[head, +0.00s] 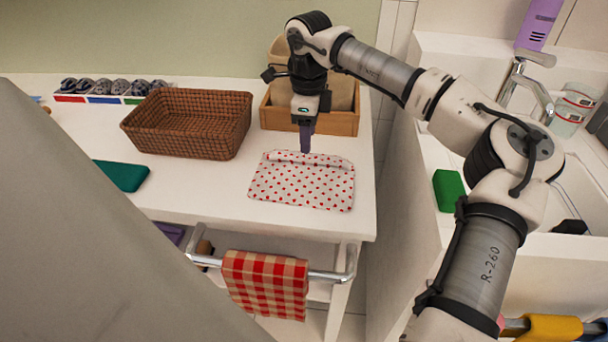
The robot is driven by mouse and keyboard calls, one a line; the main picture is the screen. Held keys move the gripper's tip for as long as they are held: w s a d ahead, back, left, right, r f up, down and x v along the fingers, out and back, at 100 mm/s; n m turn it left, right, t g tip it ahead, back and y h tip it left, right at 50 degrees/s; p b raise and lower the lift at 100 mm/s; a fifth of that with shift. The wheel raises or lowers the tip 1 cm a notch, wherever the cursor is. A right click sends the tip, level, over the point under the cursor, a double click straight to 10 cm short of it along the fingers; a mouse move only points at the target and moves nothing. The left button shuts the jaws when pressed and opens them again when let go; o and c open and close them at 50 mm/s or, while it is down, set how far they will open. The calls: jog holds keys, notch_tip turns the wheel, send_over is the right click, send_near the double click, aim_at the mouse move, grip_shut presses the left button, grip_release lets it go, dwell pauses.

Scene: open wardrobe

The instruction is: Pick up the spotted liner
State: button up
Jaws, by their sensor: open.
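The spotted liner (300,186) is a white cloth with red dots. It lies nearly flat on the white counter top, with a raised fold along its far edge. My gripper (306,150) points down over that far edge, near its middle. The gripper is open, though its fingers line up in this view and the gap between them is hidden. I cannot tell whether the fingertips touch the liner or hover just above it.
A brown wicker basket (190,122) stands left of the liner. A wooden box (345,121) stands just behind my gripper. A teal cloth (121,175) lies at the left. A red checked towel (265,284) hangs on the front rail. A sink with a tap (524,85) is at the right.

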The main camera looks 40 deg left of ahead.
aim_at(303, 177)
notch_tip(303, 177, down, 6)
jog(key=shift+w+a+r+p, duration=0.1)
jog(key=shift+a+r+p, duration=0.1)
jog(key=shift+p, duration=0.25)
jog(key=c, duration=1.1)
jog(key=shift+o, duration=0.2)
jog(key=shift+r, duration=0.15)
